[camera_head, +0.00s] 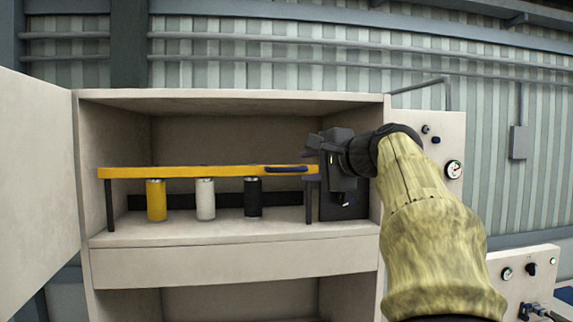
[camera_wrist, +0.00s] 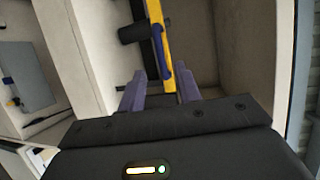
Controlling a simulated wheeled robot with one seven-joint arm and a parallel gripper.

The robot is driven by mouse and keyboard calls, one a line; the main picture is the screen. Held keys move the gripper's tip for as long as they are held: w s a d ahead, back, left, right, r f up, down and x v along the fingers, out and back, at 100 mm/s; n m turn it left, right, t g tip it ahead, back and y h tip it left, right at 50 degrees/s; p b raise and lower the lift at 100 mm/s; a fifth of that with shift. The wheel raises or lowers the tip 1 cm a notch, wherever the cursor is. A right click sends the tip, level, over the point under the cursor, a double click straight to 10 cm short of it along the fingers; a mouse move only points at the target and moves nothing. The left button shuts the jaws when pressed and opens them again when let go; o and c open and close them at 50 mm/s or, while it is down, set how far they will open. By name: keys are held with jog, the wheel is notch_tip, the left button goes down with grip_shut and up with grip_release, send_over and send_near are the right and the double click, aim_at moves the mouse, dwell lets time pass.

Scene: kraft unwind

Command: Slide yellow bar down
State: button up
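The yellow bar (camera_head: 200,172) lies level across the front of the open cabinet, above the cylinders. A dark blue handle (camera_head: 287,169) is on its right part. My gripper (camera_head: 312,160) is at the bar's right end, just right of the handle. In the wrist view, my gripper (camera_wrist: 160,80) has its two purple fingers apart. The yellow bar (camera_wrist: 168,45) and the blue handle (camera_wrist: 162,52) run up from the gap between them. Whether the fingers touch the bar cannot be told. The bar's right end is partly hidden by my gripper.
Yellow (camera_head: 156,200), white (camera_head: 205,199) and black (camera_head: 252,198) cylinders stand on the shelf (camera_head: 180,234) beneath the bar. Thin dark posts (camera_head: 109,205) stand near the bar's ends. The cabinet door (camera_head: 35,190) is open at left. A gauge panel (camera_head: 440,150) is at right.

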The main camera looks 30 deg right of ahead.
aim_at(288, 170)
jog(key=p+x, duration=0.3)
jog(key=x, duration=0.5)
jog(key=shift+w+p, duration=0.3)
jog(key=shift+w, duration=0.1)
jog(key=shift+w+a+f, duration=0.1)
jog(key=shift+w+f, duration=0.1)
jog(key=shift+w, duration=0.3)
grip_shut()
